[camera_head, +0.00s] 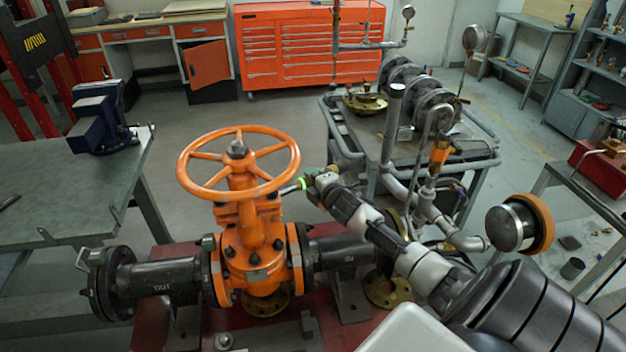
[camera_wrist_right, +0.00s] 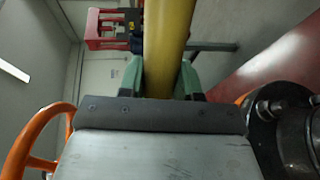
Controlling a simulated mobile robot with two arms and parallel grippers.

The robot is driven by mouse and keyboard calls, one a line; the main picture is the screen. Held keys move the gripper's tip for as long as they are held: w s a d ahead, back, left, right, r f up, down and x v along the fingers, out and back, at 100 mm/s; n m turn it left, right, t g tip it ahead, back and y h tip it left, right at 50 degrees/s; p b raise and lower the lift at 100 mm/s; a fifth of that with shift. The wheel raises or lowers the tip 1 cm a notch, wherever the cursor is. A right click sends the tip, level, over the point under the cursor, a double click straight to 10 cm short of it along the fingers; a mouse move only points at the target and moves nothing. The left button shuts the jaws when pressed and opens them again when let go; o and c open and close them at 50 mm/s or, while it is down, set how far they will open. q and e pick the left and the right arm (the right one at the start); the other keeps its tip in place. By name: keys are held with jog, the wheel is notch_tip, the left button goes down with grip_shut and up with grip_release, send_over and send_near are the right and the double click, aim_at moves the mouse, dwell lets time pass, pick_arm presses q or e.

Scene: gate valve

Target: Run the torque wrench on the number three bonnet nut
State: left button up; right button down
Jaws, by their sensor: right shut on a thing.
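The orange gate valve (camera_head: 254,225) stands upright with its round handwheel (camera_head: 185,165) on top. Dark bonnet nuts (camera_head: 253,259) show on its body; I cannot read any numbers on them. My right gripper (camera_head: 306,183) is just right of the handwheel. In the right wrist view its green fingers (camera_wrist_right: 160,85) are shut on a thick yellow bar (camera_wrist_right: 167,45). The bar's ends are out of sight there, and I cannot tell if it is the torque wrench. I cannot see it touching a nut. My left gripper is not in view.
Black flanged pipe (camera_head: 165,281) runs either side of the valve above a red base. A grey bench with a blue vise (camera_head: 98,118) stands left. A cart (camera_head: 345,150) with flanges and pipework stands close behind my right arm. Open floor lies behind the valve.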

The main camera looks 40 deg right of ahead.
dwell(0.4)
jog(key=shift+f+b, duration=1.25)
jog(key=shift+f, duration=0.8)
dwell(1.3)
jog(key=shift+s+a+f+b, duration=0.1)
jog(key=shift+f+b, duration=0.2)
jog(key=shift+f, duration=0.05)
dwell(0.6)
jog(key=shift+r+p, duration=0.1)
jog(key=shift+p, duration=0.2)
dwell(0.4)
jog(key=shift+r, duration=0.3)
dwell(0.4)
